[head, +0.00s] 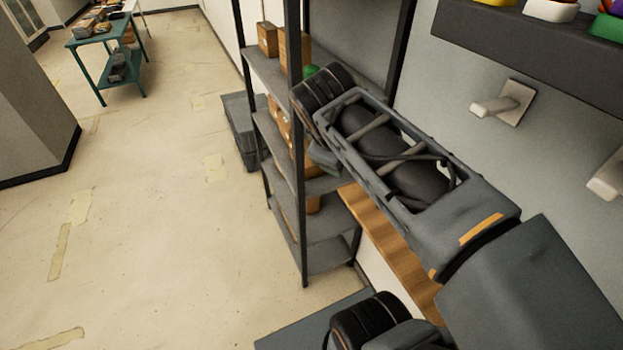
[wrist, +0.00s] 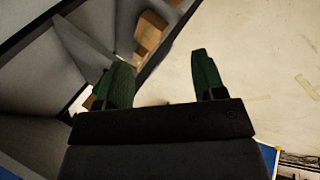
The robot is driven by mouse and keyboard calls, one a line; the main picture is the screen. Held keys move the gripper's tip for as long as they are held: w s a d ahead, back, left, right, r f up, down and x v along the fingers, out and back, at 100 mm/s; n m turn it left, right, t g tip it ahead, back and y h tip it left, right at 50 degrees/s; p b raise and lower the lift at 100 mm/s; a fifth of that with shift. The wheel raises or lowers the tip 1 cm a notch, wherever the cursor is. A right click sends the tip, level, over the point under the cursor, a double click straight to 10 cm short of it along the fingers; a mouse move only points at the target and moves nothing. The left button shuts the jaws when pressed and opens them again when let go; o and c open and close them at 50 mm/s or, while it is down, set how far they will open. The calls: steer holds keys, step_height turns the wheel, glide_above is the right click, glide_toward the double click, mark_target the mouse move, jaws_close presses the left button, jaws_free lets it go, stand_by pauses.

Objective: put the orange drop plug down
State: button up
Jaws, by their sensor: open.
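My gripper (wrist: 161,62) is open in the wrist view, its two dark green fingers well apart. Nothing is held between them; pale floor and part of a shelf show through the gap. In the head view my arm reaches toward the grey shelving and hides most of the gripper. I cannot make out an orange drop plug in either view. Coloured pieces on white bases (head: 550,8) stand on a dark ledge at the top right, cut by the frame, too partly seen to identify.
A grey shelf rack (head: 315,258) with brown boxes (head: 293,50) stands close to my arm. A wooden board (head: 390,240) lies beneath my arm. White wall pegs (head: 500,103) stick out at right. A teal table (head: 103,42) is far left. The floor (head: 150,230) between is clear.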

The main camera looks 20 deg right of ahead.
steer(key=s+a+f+m+y, duration=0.2)
steer(key=a+f+m+y, duration=0.2)
steer(key=a+f+m, duration=0.3)
step_height(320, 180, down, 3)
steer(key=shift+s+r+t+y, duration=0.1)
steer(key=shift+s+t+y, duration=0.2)
steer(key=shift+t, duration=0.1)
steer(key=shift+a, duration=0.1)
